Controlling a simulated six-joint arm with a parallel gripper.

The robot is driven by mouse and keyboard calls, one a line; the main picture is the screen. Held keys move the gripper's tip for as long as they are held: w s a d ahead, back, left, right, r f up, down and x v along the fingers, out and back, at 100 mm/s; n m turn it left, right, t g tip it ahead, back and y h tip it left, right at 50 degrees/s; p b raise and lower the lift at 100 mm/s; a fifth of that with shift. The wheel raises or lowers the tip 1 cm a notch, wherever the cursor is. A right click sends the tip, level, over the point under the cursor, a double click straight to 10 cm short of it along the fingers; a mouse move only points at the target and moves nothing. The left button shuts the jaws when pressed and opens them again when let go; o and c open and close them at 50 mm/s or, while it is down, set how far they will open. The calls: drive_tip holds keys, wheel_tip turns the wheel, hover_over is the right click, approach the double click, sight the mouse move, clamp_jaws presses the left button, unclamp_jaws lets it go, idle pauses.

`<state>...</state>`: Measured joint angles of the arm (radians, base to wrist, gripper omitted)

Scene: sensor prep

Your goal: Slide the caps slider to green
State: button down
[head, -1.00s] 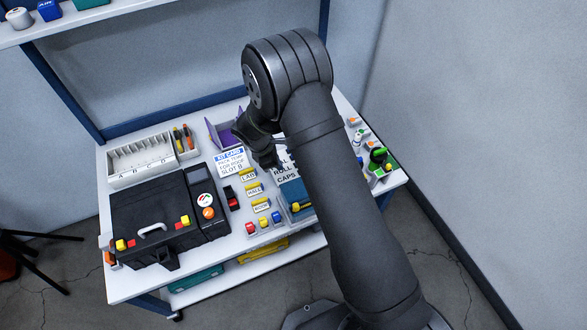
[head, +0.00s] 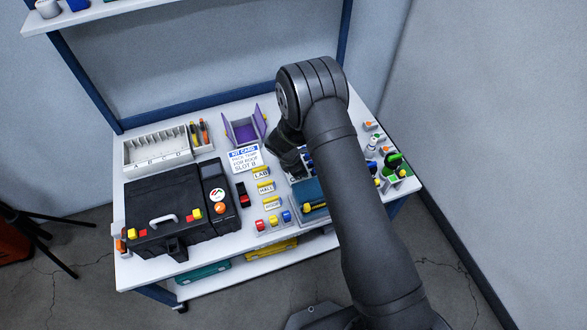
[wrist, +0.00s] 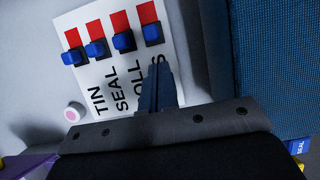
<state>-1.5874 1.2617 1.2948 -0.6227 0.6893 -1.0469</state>
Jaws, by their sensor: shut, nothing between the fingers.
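The slider panel is a white card (wrist: 108,78) in the wrist view. It has several blue knobs in a row, each with a red patch beyond it. The labels TIN, SEAL and part of ROLL are readable. The rightmost knob (wrist: 153,34), beside the ROLL one (wrist: 123,41), appears to be the caps slider; its label is hidden behind my fingers. No green shows by the knobs. My gripper (wrist: 158,72) is shut and empty, its fingertips just below the rightmost knob in the picture; contact cannot be told. In the head view my arm hides most of the panel.
A black case (head: 170,222) stands at the left of the bench, with a white divided tray (head: 157,152) behind it. A purple holder (head: 243,130) and kit card (head: 245,158) are left of my gripper. A teal box (head: 309,190) is in front; small bottles stand right.

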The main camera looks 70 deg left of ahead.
drive_tip(key=shift+w, duration=0.9)
drive_tip(key=shift+w, duration=1.8)
drive_tip(key=shift+s, duration=0.1)
drive_tip(key=s, duration=0.3)
drive_tip(key=shift+s, duration=0.4)
drive_tip(key=v, duration=1)
drive_tip(key=shift+s, duration=0.25)
drive_tip(key=shift+f, duration=0.15)
